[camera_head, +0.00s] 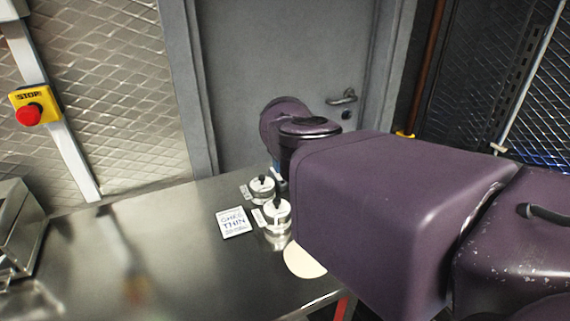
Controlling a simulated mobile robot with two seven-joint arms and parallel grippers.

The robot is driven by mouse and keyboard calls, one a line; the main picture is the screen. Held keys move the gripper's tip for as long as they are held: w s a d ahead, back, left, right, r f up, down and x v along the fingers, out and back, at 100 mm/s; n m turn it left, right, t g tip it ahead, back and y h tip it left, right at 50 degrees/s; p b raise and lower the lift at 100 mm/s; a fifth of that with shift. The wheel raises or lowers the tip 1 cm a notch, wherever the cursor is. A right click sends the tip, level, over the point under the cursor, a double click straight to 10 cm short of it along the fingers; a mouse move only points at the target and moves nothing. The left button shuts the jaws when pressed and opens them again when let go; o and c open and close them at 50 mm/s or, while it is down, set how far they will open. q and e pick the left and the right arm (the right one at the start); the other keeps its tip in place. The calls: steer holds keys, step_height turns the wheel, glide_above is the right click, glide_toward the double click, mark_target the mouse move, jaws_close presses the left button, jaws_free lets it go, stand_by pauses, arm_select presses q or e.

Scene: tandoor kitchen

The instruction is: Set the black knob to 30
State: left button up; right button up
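Two small round silver dials with white faces stand on the steel counter, the farther dial (262,187) just behind the nearer dial (277,214). Each has a small black knob on top, the farther knob (262,179) and the nearer knob (277,202). The scale marks are too small to read, so I cannot tell either setting. My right arm comes in from the right and bends down beside the dials. Its gripper (282,186) is mostly hidden behind the arm; only a dark bit shows close to the right of the farther dial. I cannot tell whether it touches. My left gripper is out of view.
A white card (234,222) with "THIN" on it lies left of the dials. A pale round disc (303,261) lies near the counter's front edge, partly behind my arm. The steel counter (170,250) is clear to the left, up to a metal container (18,225). A grey door stands behind.

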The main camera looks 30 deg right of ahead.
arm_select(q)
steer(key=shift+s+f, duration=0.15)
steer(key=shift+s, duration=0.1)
arm_select(e)
steer(key=c, duration=0.5)
